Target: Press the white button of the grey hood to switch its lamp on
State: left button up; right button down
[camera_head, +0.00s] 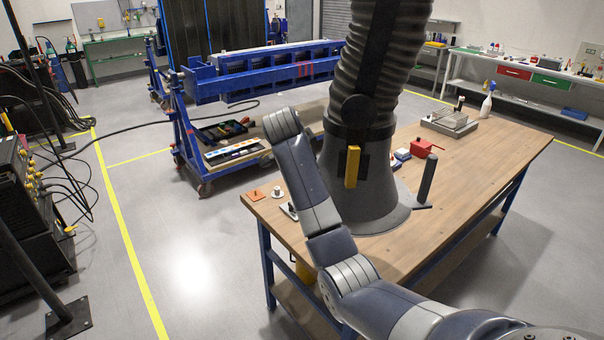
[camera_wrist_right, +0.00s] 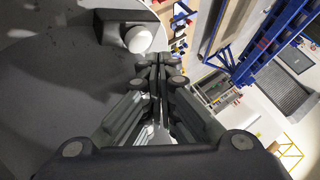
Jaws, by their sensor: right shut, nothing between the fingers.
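The grey hood (camera_head: 372,190) hangs over the wooden table on a ribbed duct, with a yellow handle (camera_head: 352,167) on the side facing me. In the right wrist view, the hood's dark grey surface (camera_wrist_right: 60,105) fills the left side. The round white button (camera_wrist_right: 138,39) sticks out of a dark box on it. My right gripper (camera_wrist_right: 158,62) is shut and empty, its tips a little below and right of the button; I cannot tell the depth gap. In the head view my right arm reaches up left of the hood, and its gripper is hidden. My left gripper is out of view.
The wooden table (camera_head: 480,165) carries a red box (camera_head: 424,148), a dark upright post (camera_head: 427,180) and a grey fixture (camera_head: 450,122). A blue frame cart (camera_head: 265,75) stands behind. Open floor (camera_head: 190,250) lies left of the table.

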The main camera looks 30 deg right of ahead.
dwell(0.3)
jog(key=shift+f, duration=0.45)
jog(key=shift+f, duration=0.5)
dwell(0.6)
jog(key=shift+r, duration=0.2)
jog(key=shift+r+p, duration=0.6)
jog(key=shift+r, duration=0.2)
jog(key=shift+r, duration=0.1)
